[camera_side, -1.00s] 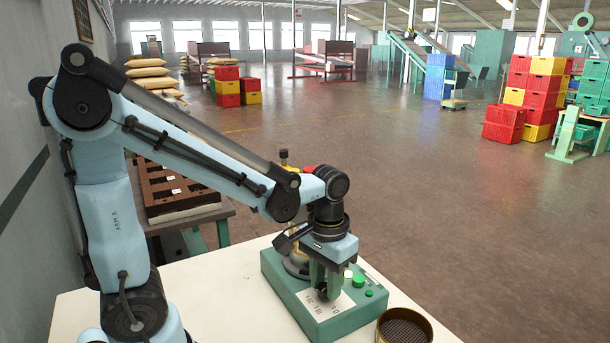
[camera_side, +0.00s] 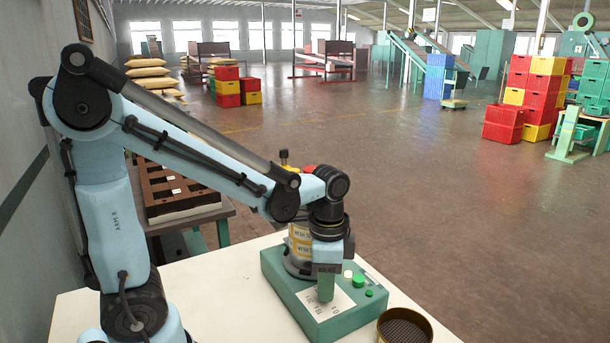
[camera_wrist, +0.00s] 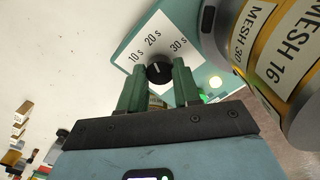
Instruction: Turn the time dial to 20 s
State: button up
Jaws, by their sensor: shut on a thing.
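The time dial (camera_wrist: 159,71) is a small black knob on a white label printed 10 s, 20 s and 30 s, in the wrist view. The label (camera_side: 344,301) lies on top of a green control box (camera_side: 345,326) in the side view, where my fingers hide the knob. My gripper (camera_side: 326,297) points straight down onto the label. In the wrist view its two green fingers (camera_wrist: 157,82) stand on either side of the knob, shut on it. A thin light mark on the knob points roughly up toward 20 s; its exact aim is hard to read.
A sieve stack (camera_side: 299,245) with yellow MESH labels stands on the box right behind my gripper. A loose round sieve (camera_side: 405,330) lies at the right. The white tabletop (camera_side: 245,310) left of the box is clear.

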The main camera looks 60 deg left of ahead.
jog(key=shift+m, duration=0.6)
jog(key=o, duration=1.1)
jog(key=shift+c, duration=0.2)
notch_tip(320, 180, up, 12)
jog(key=f+n+t, duration=0.2)
jog(key=n, duration=0.1)
jog(key=s+f+n+t, duration=0.1)
jog(key=f+n+t, duration=0.1)
jog(key=n+t, duration=0.1)
jog(key=shift+s+d+f, duration=0.1)
jog(key=shift+d+f, duration=0.1)
jog(key=shift+f, duration=0.15)
jog(key=shift+f+n+t, duration=0.7)
jog(key=shift+n+t, duration=0.4)
